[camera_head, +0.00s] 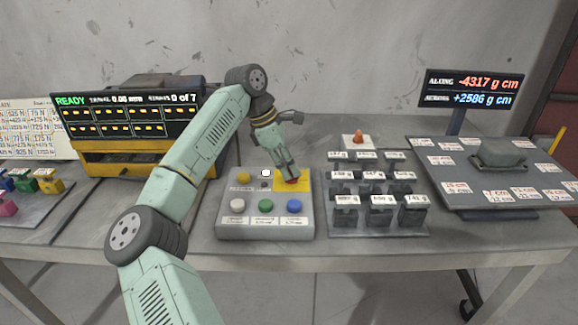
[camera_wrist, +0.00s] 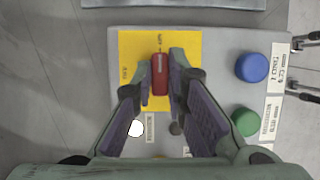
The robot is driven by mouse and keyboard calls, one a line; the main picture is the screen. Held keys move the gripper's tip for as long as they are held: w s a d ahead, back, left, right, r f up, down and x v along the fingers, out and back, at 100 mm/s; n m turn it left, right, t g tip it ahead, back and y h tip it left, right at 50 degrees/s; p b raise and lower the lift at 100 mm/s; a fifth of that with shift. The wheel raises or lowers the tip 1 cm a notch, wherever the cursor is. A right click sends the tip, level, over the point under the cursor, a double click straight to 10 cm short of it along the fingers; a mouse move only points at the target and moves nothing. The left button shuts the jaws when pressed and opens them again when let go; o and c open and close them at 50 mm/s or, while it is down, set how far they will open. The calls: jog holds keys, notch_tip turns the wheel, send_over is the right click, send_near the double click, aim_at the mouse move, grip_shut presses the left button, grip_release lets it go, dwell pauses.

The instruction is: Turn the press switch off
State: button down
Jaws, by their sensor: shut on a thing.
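The press switch is a small red lever (camera_wrist: 160,68) on a yellow plate (camera_wrist: 191,48) at one corner of a grey control box (camera_wrist: 222,50). In the head view the red switch (camera_head: 292,181) is partly hidden behind my gripper (camera_head: 289,176), and the yellow plate (camera_head: 306,181) is at the upper right of the box (camera_head: 222,222). My gripper comes down from above. In the wrist view my gripper (camera_wrist: 162,76) has its two fingertips on either side of the red lever, shut on it.
The box also bears white (camera_head: 237,206), green (camera_head: 266,205) and blue (camera_head: 294,205) buttons, a yellow button (camera_head: 243,177) and a white lamp (camera_head: 265,172). A tray of dark weights (camera_head: 381,230) stands close right. A display reading READY (camera_head: 125,115) is at the back left.

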jog(key=shift+f+b, duration=0.1)
jog(key=shift+b, duration=0.2)
jog(key=n+b, duration=0.1)
jog(key=n, duration=0.1)
jog(key=n+t+b, duration=0.1)
jog(key=n+b, duration=0.1)
jog(key=shift+s+f+t, duration=0.1)
jog(key=shift+f+t, duration=0.05)
jog(key=shift+t, duration=0.15)
jog(key=n+b, duration=0.2)
jog(key=n+t+y+b, duration=0.1)
jog(key=n+b, duration=0.1)
jog(key=n, duration=0.1)
jog(key=shift+s+t+b, duration=0.1)
jog(key=shift+t+b, duration=0.2)
jog(key=shift+b, duration=0.05)
jog(key=n+y+b, duration=0.1)
jog(key=n, duration=0.1)
jog(key=n+t+b, duration=0.1)
jog(key=n+b, duration=0.1)
jog(key=shift+d+n+y, duration=0.15)
jog(key=shift+n+y, duration=0.25)
jog(key=shift+s+d+r+n+y+b, duration=0.1)
jog(key=shift+n+y+b, duration=0.3)
jog(key=shift+n+b, duration=0.45)
jog(key=shift+r+n+y+b, duration=0.1)
jog(key=shift+n+y+b, duration=0.4)
jog(key=shift+n, duration=0.65)
jog(key=c, duration=1.6)
grip_release()
